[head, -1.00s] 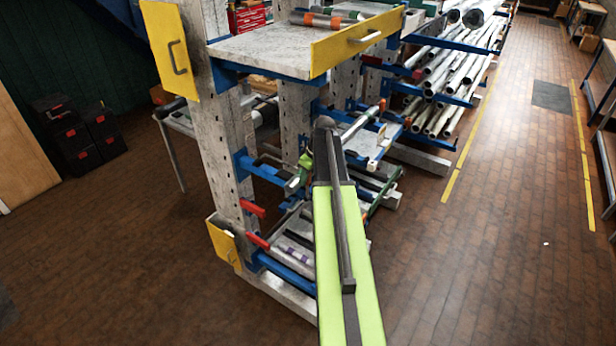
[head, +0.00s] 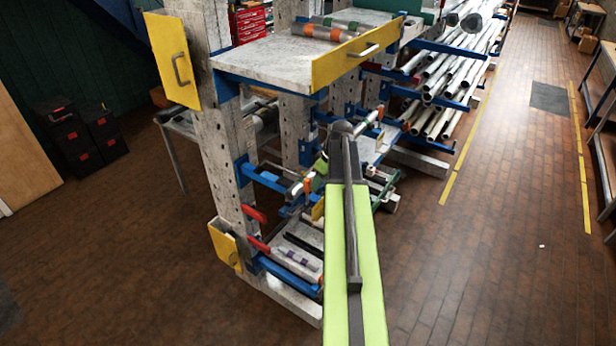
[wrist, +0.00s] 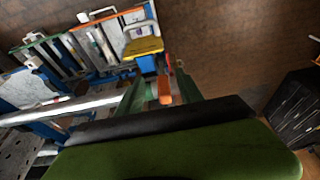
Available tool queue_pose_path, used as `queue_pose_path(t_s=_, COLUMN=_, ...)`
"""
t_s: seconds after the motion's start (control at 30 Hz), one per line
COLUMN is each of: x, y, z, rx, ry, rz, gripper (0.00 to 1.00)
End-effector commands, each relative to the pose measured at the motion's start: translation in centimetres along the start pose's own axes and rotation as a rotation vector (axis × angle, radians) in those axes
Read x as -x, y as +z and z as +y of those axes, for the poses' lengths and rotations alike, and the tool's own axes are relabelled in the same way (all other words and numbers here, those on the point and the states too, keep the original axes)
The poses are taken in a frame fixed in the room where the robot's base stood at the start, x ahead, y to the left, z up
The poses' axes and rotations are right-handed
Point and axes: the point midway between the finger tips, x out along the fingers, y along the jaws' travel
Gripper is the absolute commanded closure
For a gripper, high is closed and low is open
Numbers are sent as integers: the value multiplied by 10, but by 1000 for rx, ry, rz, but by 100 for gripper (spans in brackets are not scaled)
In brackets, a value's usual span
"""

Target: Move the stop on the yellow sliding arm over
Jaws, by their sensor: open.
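My gripper (head: 308,185) shows small and partly hidden beside my lime-green arm in the head view, near the rack's lower shelves. In the wrist view two green fingers of my gripper (wrist: 162,88) stand apart, with an orange piece (wrist: 164,92) between them; I cannot tell whether they touch it. A yellow part (wrist: 143,47) on a blue bracket lies beyond the fingers. In the head view a small yellow piece (head: 318,209) shows left of my arm. I cannot tell which yellow part is the sliding arm, and its stop is not clearly seen.
A grey rack post (head: 222,150) carries blue brackets with red ends. A shelf with a yellow handled front (head: 357,52) overhangs above. Bars (head: 295,262) lie low down, and pipes (head: 440,85) fill the rack behind.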

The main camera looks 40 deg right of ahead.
Motion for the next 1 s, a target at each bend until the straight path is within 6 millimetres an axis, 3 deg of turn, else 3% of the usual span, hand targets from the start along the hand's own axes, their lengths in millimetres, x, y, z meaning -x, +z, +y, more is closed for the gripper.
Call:
queue_pose_path(t_s=0.03, x=3, y=16, z=-2, rx=-3, ry=1, rz=0, gripper=56)
queue_pose_path(t_s=0.13, x=10, y=39, z=-1, rx=-3, ry=2, rz=1, gripper=56)
queue_pose_path(t_s=0.33, x=19, y=67, z=0, rx=-2, ry=0, rz=1, gripper=56)
queue_pose_path(t_s=0.9, x=20, y=72, z=1, rx=0, ry=0, rz=1, gripper=56)
queue_pose_path(t_s=1.0, x=6, y=63, z=-7, rx=22, ry=-6, rz=1, gripper=56)
